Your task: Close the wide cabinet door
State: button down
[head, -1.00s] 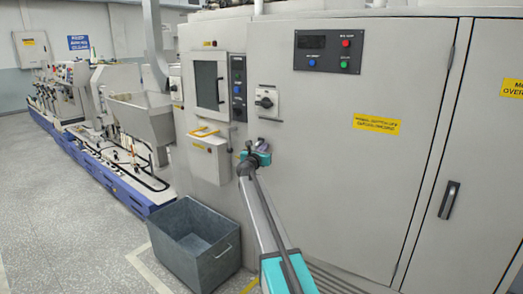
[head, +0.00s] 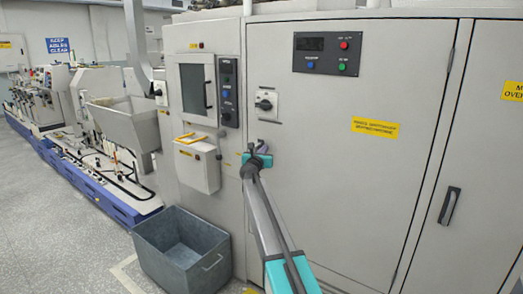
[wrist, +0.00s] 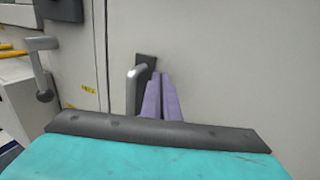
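The wide cabinet door (head: 340,190) is the large grey panel in the middle of the head view, with a yellow label and a small control panel. It looks flush or nearly flush with the cabinet front; a small gap is hard to judge. My gripper (head: 260,150) is at its left edge, below the rotary switch. In the wrist view, the two purple fingers of my gripper (wrist: 161,88) lie close together against or just before the door. The grey door handle (wrist: 134,90) on its black plate is just left of them, outside the fingers. Nothing shows between them.
A grey metal bin (head: 185,250) stands on the floor left of my arm. A small box (head: 197,165) juts from the panel left of the door. A narrower door with a black handle (head: 449,205) is on the right. Open floor (head: 60,235) lies at left.

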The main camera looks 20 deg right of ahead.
jog(key=shift+w+d+r, duration=0.2)
jog(key=shift+d+r, duration=0.3)
jog(key=shift+w+d+r, duration=0.2)
jog(key=shift+d+r, duration=0.25)
jog(key=shift+r, duration=0.05)
jog(key=shift+a, duration=0.3)
jog(key=s+a+f+b, duration=0.1)
jog(key=s+a+f, duration=0.1)
jog(key=s+a, duration=0.7)
jog(key=a, duration=0.3)
jog(key=shift+s+a+b, duration=0.15)
jog(key=shift+a+b, duration=0.1)
jog(key=shift+b, duration=0.1)
